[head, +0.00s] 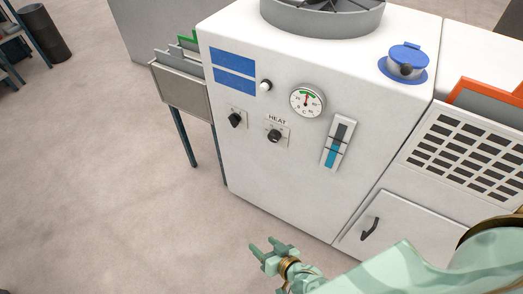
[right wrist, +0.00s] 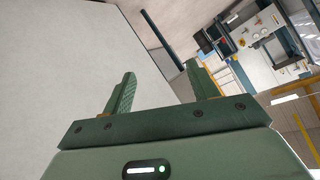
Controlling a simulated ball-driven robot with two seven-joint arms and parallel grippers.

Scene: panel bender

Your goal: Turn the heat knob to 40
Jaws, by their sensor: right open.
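The heat knob (head: 274,136) is a black round knob on a small plate under the word HEAT, on the front of a white machine (head: 250,181). A round dial gauge (head: 307,101) with a green arc and a red needle sits above and to the right of it. My right gripper (head: 266,246) is low in front of the machine, well below the knob and apart from it. Its two fingers are apart with nothing between them, as the right wrist view (right wrist: 162,92) also shows. The knob's setting is too small to read. My left gripper is not in view.
A second black knob (head: 237,119) and a white button (head: 265,86) sit left of the heat knob. A blue level indicator (head: 336,143) is to its right. A door handle (head: 370,229) sticks out lower right. A tray (head: 181,91) stands at the left. The floor in front is clear.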

